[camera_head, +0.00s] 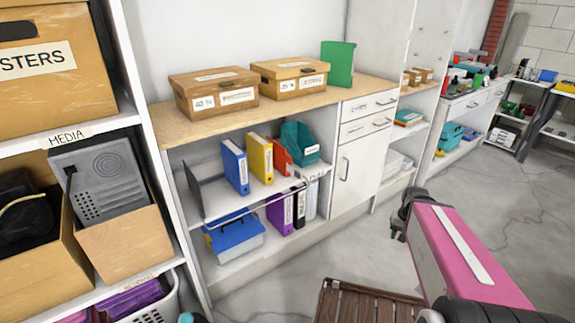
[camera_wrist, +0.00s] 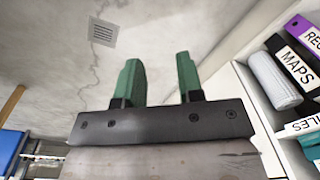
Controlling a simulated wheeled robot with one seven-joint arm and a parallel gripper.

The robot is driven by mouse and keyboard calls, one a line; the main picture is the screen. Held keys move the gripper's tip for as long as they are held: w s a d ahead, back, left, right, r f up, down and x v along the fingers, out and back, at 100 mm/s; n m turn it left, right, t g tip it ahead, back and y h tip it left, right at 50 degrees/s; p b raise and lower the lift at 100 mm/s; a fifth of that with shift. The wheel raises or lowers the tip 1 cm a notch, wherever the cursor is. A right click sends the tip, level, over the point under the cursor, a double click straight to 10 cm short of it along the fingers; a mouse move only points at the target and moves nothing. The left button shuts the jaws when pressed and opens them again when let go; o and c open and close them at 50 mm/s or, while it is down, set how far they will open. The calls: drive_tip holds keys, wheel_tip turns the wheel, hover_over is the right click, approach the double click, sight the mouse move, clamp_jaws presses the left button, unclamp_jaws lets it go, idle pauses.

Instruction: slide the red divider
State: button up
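The red divider (camera_head: 281,156) stands on the upper shelf of the open cabinet, between a yellow binder (camera_head: 259,157) and a teal file box (camera_head: 300,143). It leans a little and the binder partly hides it. In the head view my gripper (camera_head: 397,229) is partly hidden by my pink arm, out over the floor to the right of the cabinet and well apart from the divider. I cannot make out the divider in the wrist view.
A blue binder (camera_head: 235,166) stands left of the yellow one. Purple and black binders and a blue toolbox (camera_head: 234,235) sit on the lower shelf. Cardboard boxes (camera_head: 214,90) stand on the countertop. A brown slatted wooden piece (camera_head: 368,303) is at the front.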

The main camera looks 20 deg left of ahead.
drive_tip(key=w+a+m+t+y, duration=0.1)
drive_tip(key=w+a+m+y, duration=0.15)
drive_tip(key=a, duration=0.45)
drive_tip(key=w+a+m+t+y, duration=0.1)
drive_tip(key=w+a+y, duration=0.2)
drive_tip(key=a, duration=0.3)
drive_tip(key=m+t+y, duration=0.8)
drive_tip(key=m+t, duration=0.1)
drive_tip(key=m, duration=1.3)
approach(286, 155)
drive_tip(key=x, duration=1)
drive_tip(key=shift+w+d+f, duration=0.15)
drive_tip(key=shift+f, duration=0.1)
clamp_jaws()
